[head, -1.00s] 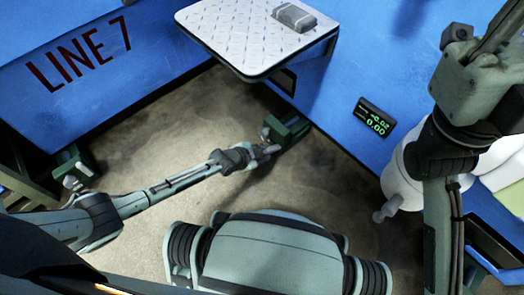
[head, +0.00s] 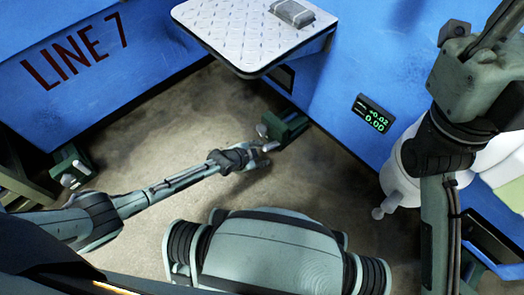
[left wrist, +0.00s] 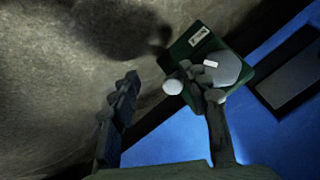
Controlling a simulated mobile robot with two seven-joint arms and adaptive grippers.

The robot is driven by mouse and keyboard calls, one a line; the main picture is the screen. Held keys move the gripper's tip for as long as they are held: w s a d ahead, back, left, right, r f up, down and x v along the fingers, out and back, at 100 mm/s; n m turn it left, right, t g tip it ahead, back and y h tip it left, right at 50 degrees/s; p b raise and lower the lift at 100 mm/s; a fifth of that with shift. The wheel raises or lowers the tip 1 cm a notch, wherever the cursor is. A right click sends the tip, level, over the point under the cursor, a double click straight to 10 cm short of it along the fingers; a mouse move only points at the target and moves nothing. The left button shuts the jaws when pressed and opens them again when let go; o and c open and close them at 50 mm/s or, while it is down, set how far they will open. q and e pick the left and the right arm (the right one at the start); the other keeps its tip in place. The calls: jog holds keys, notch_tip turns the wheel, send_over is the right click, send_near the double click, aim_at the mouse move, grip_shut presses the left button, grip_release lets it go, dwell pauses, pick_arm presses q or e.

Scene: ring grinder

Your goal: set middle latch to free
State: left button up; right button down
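The middle latch (head: 286,128) is a dark green block with a grey handle, low by the blue wall under the shelf. Its handle (head: 263,130) points left in the head view. In the left wrist view the green latch body (left wrist: 240,50) has a grey round face, and a pale knob (left wrist: 173,87) sticks out to the left. My left gripper (head: 268,155) is open and empty, just below and left of the latch. In the wrist view its fingers (left wrist: 165,100) are spread, the right one overlapping the latch handle; contact is unclear. My right gripper is out of view.
Another green latch (head: 72,167) sits at the left. A patterned metal shelf (head: 245,40) with a grey block (head: 292,12) juts out above the middle latch. A small display (head: 372,113) is on the blue wall. Open floor (head: 190,120) lies left of the latch.

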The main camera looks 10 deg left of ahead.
pick_arm(q)
jog(key=shift+w+d+r, duration=0.1)
jog(key=shift+r, duration=0.15)
jog(key=v, duration=1.2)
jog(key=shift+f, duration=0.2)
